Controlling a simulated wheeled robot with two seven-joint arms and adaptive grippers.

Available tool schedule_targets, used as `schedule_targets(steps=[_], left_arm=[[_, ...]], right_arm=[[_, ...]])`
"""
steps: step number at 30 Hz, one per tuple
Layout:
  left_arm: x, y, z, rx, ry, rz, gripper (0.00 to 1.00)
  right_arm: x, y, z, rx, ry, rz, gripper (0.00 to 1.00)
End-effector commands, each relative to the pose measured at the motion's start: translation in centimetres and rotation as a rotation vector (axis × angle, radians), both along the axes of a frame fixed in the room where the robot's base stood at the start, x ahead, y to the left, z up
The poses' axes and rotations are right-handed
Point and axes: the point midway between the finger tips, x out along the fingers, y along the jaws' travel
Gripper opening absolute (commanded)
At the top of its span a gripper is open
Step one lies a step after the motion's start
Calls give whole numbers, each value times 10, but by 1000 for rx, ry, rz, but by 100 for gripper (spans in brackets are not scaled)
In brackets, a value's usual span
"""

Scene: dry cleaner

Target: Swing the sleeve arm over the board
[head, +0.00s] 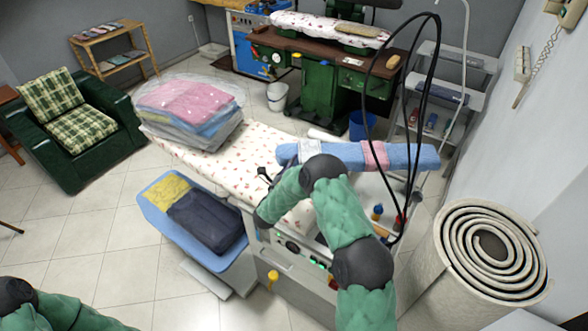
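The sleeve arm (408,156) is a long blue padded bar with pink and whitish bands. It lies crosswise at the right end of the ironing board (262,151), with its left end by the board and its right end out past it. The board has a white cover with small red prints. My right arm reaches up in front of the sleeve arm and bends down to the left over the board's near edge. Small dark parts by its end may be my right gripper (265,175); its fingers are too small to read. Only part of my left arm shows at bottom left.
Bagged folded laundry (190,110) sits on the board's left end. A blue tray (155,200) with folded cloths stands at the near left. Black hoses (434,70) loop above the sleeve arm. A rolled carpet (490,250) stands at right.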

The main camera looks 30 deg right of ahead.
Motion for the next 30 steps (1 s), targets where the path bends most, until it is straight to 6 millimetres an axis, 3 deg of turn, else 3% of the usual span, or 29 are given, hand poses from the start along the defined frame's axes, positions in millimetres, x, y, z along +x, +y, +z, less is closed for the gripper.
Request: schedule_targets(steps=[8,21,30], left_arm=[[0,0,0,0,0,0,40],[0,0,0,0,0,0,40],[0,0,0,0,0,0,40]], right_arm=[[-10,15,1,0,-2,3,80],[-61,79,0,-1,2,3,80],[-74,95,0,-1,1,-1,80]])
